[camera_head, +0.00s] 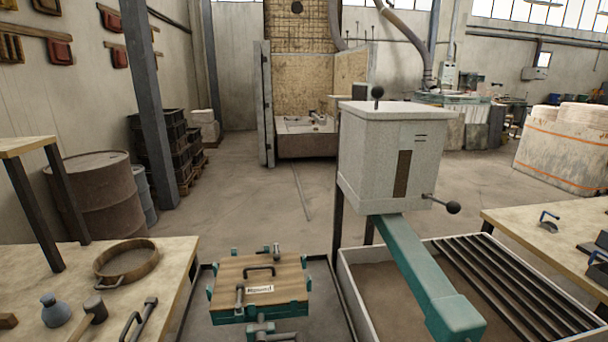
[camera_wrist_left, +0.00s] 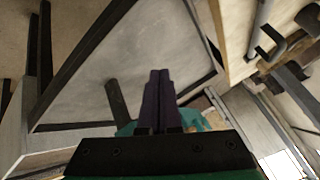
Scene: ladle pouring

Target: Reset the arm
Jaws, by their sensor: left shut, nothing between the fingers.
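My left gripper (camera_wrist_left: 159,74) shows in the left wrist view. Its two dark fingers lie side by side with no gap between them and nothing held. Behind the fingertips is a grey flat surface with dark edges, and something teal (camera_wrist_left: 193,118) shows partly behind the fingers. Neither of my grippers shows in the head view, and my right gripper shows in no view.
In the head view a wooden mold box (camera_head: 262,287) in a teal frame stands low at the centre. A pale cabinet (camera_head: 375,160) with a teal chute (camera_head: 420,270) stands over a sand-coloured tray (camera_head: 352,297). Worktables (camera_head: 170,262) (camera_head: 510,222) with tools flank both sides.

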